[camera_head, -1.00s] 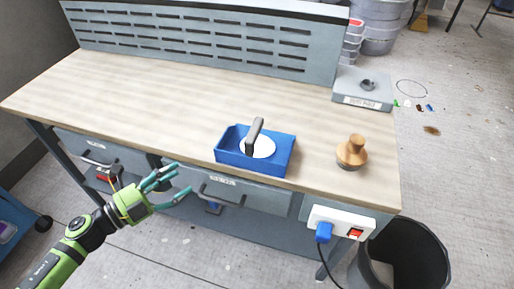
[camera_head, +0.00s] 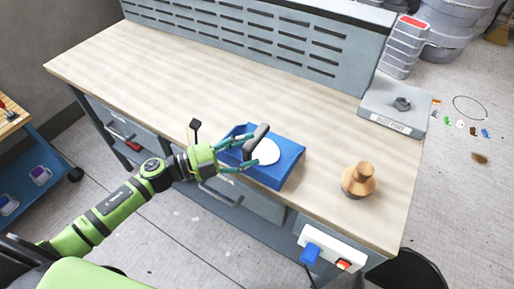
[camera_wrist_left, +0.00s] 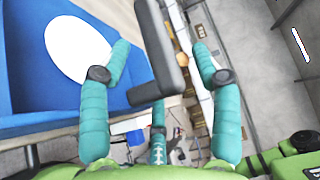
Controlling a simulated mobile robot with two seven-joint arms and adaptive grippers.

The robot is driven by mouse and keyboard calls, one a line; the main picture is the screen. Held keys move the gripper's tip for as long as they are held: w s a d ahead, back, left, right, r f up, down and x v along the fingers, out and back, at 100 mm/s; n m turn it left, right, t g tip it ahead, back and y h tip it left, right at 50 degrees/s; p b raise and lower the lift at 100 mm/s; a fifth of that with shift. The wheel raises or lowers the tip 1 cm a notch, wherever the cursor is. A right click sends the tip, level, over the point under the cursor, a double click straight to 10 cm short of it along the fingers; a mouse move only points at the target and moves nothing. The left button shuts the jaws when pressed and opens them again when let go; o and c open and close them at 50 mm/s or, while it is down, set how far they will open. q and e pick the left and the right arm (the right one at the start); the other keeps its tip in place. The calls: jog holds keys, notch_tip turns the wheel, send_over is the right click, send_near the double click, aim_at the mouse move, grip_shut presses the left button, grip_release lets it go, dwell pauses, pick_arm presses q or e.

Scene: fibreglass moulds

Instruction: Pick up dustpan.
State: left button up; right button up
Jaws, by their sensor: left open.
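The blue dustpan (camera_head: 285,168) lies on the workbench top near its front edge, with a white disc-like patch and a dark grey handle (camera_head: 257,141) standing up from it. My left gripper (camera_head: 249,151) reaches in from the left at the handle, its teal fingers open. In the left wrist view the blue dustpan (camera_wrist_left: 60,108) fills the left side. The grey handle (camera_wrist_left: 160,52) stands between the spread fingers of the gripper (camera_wrist_left: 162,55). I cannot tell whether any finger touches it. My right gripper is not in view.
The wooden workbench top (camera_head: 170,75) is mostly clear. A brown turned piece (camera_head: 358,181) stands right of the dustpan, and a grey box (camera_head: 393,106) sits at the back right corner. A white power strip (camera_head: 331,249) hangs on the front edge. A slotted panel (camera_head: 260,35) rises behind.

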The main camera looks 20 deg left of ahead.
pick_arm(q)
jog(key=shift+x, duration=1.2)
grip_shut()
jog(key=shift+a+r, duration=0.1)
